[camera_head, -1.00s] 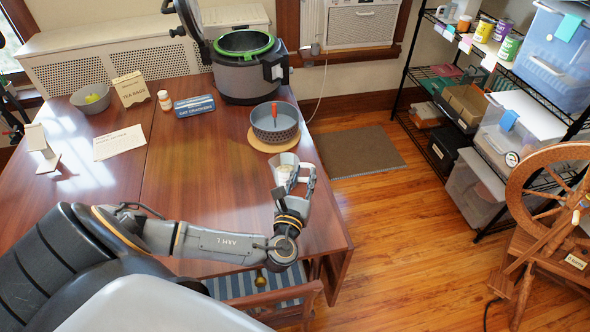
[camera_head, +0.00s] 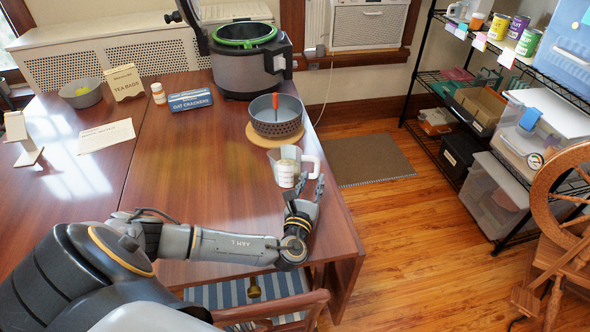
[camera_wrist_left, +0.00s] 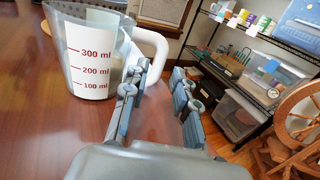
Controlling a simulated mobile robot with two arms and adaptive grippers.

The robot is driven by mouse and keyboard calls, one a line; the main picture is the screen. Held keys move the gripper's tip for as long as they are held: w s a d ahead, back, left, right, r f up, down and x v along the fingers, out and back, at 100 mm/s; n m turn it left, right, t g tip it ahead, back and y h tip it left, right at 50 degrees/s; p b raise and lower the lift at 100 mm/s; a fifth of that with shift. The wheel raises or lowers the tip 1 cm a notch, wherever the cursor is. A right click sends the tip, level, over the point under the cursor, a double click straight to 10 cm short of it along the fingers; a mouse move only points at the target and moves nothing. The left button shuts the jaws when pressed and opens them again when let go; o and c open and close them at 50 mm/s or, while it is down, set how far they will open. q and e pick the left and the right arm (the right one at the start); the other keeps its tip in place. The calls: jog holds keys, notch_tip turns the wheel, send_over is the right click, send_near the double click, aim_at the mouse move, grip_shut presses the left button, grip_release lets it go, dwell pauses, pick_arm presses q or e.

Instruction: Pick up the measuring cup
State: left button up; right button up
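The clear measuring cup (camera_head: 285,172) stands upright on the wooden table near its right edge, with its white handle to the right. In the left wrist view the cup (camera_wrist_left: 89,66) shows red marks of 100, 200 and 300 ml and whitish contents. My left gripper (camera_head: 305,190) is open and empty, just on the near side of the cup. In the left wrist view its two fingers (camera_wrist_left: 156,98) are spread, with the handle beyond and slightly left of the gap. Whether a finger touches the handle is unclear. My right gripper is not in view.
A striped chair (camera_head: 232,291) is tucked at the near edge. The table left of the cup is clear.

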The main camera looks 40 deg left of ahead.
aim_at(317, 167)
pick_arm(q)
jog(key=x, duration=0.7)
jog(key=shift+r, duration=0.1)
jog(key=shift+s, duration=0.1)
grip_shut()
